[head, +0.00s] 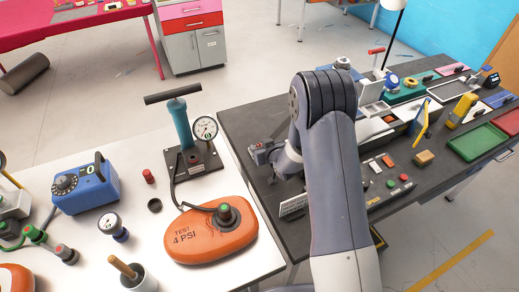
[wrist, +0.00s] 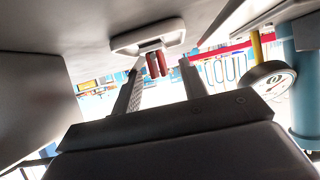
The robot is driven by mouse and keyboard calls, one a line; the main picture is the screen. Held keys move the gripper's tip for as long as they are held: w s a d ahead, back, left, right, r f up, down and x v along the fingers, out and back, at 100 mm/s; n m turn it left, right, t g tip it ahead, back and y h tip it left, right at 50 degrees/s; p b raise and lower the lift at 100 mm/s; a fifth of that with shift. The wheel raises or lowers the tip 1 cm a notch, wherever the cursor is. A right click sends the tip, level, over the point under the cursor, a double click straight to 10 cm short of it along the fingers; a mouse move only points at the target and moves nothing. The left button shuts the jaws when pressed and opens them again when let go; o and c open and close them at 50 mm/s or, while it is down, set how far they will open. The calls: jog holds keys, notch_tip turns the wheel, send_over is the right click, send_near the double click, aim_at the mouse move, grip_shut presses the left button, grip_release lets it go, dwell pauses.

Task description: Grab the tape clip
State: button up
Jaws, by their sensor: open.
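My gripper (head: 262,153) is low over the dark table, just right of the pump stand. In the wrist view my gripper (wrist: 161,68) is open, its two fingers apart. A small red upright piece (wrist: 157,63) on a white rounded base (wrist: 128,44) shows between the fingertips, with no clear contact. The wrist picture appears upside down, with the table surface at the top. I cannot tell for certain whether the red piece is the tape clip. I cannot make it out in the head view, where my arm covers part of the table.
A blue pump (head: 180,122) and a gauge (head: 205,128) stand on the white table, near an orange cushion (head: 192,245) and a blue box (head: 86,188). A small white sign (head: 293,205) stands near my arm. Trays and tools crowd the dark table's right side, including a green tray (head: 478,142).

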grip_shut()
dwell(0.4)
